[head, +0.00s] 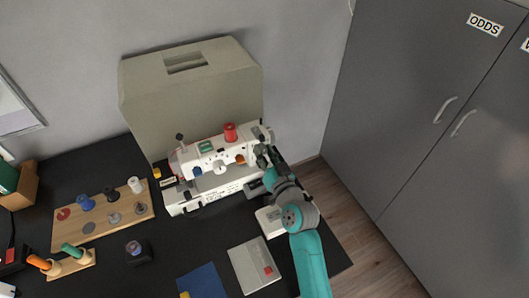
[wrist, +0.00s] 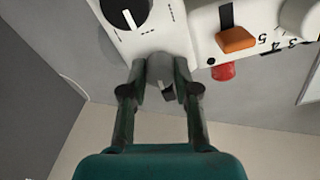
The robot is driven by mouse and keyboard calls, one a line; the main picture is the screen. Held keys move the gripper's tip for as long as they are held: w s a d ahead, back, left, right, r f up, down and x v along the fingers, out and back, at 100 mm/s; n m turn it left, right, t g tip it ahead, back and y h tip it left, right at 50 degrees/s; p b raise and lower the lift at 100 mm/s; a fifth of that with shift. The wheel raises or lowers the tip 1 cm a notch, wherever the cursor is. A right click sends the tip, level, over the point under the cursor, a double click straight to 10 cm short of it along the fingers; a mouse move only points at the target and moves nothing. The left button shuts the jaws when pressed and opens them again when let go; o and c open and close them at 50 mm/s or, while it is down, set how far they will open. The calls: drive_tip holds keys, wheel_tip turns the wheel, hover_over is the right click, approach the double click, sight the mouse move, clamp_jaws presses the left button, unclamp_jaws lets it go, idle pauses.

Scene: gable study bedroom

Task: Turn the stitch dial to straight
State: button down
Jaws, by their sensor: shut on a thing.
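The white sewing machine (head: 215,188) stands on the black desk. My gripper (head: 262,156) is at the right end of its head, partly hiding it. In the wrist view, my gripper (wrist: 163,80) is shut on a small grey knob (wrist: 160,65) with a dark mark on its end. A round black dial with a white pointer line (wrist: 125,10) shows at the top edge, apart from the fingers, with small printed marks near it. The marks are too small to read, and I cannot tell which of the two is the stitch dial.
An orange slider (wrist: 237,40) sits beside a number scale, near a red spool (wrist: 223,72). A tan machine cover (head: 190,95) stands behind. A wooden board with spools (head: 105,228) lies left; a grey booklet (head: 253,266) lies in front. Grey cabinets (head: 420,120) stand right.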

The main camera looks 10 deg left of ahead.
drive_tip(key=n, duration=0.3)
drive_tip(key=shift+n, duration=0.4)
drive_tip(key=shift+f+n, duration=0.1)
drive_tip(key=shift+n, duration=1.8)
drive_tip(key=c, duration=0.9)
unclamp_jaws()
drive_tip(key=shift+o, duration=0.2)
wheel_tip(320, 180, up, 10)
